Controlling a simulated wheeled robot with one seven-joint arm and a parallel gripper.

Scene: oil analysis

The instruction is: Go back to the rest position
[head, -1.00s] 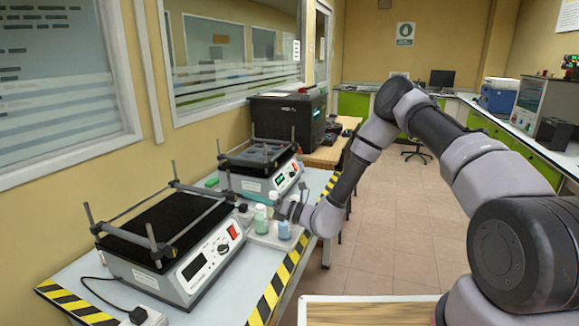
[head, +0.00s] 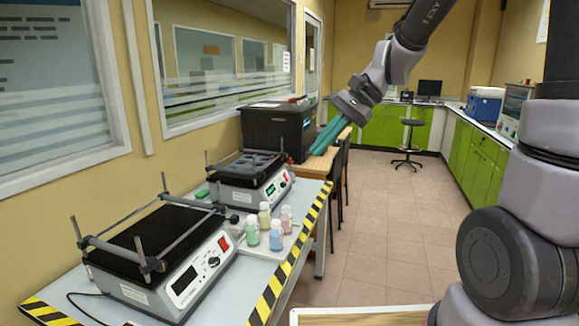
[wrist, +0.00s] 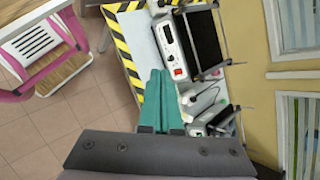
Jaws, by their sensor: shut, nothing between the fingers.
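My gripper (head: 324,134) has teal fingers and hangs in the air in the upper middle of the head view, tilted down to the left. It is beyond and above the right edge of the work table, clear of everything. Its fingers also show in the wrist view (wrist: 160,98), lying side by side. It is shut and holds nothing. My arm reaches up along the right side of the head view.
Several small bottles (head: 276,237) stand on a pale tray by two shaker machines, the near one (head: 180,265) and the far one (head: 256,185). A black box-shaped device (head: 277,130) stands behind. A stool (head: 408,140) is on the otherwise open floor.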

